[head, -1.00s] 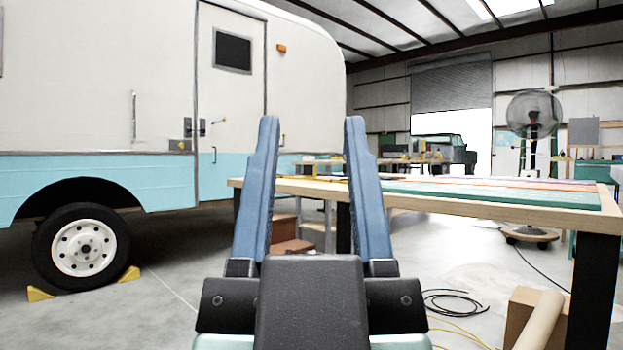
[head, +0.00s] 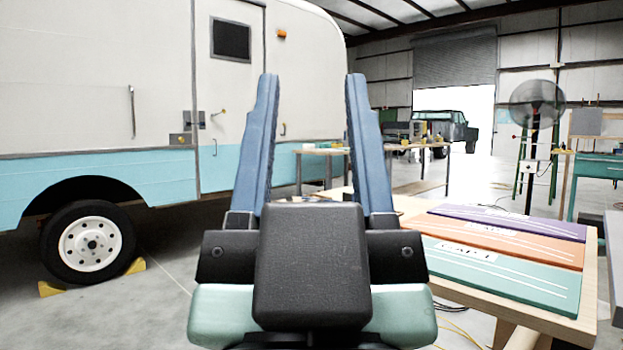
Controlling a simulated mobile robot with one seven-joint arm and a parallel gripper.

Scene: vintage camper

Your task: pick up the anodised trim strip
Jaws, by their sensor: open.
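My gripper (head: 312,85) is open and empty, its two blue fingers pointing up and away in the middle of the head view. It shows in front of the near wooden table (head: 578,333), apart from it as far as I can tell. I cannot make out the anodised trim strip for certain. The left part of the tabletop is largely hidden behind my gripper, and small items there between the fingers are too unclear to name.
Teal (head: 500,274), orange (head: 515,241) and purple (head: 515,220) labelled mats lie on the near table. A white and blue camper (head: 90,95) with a chocked wheel stands at left. A fan (head: 536,105) stands behind the table. Floor between camper and gripper is clear.

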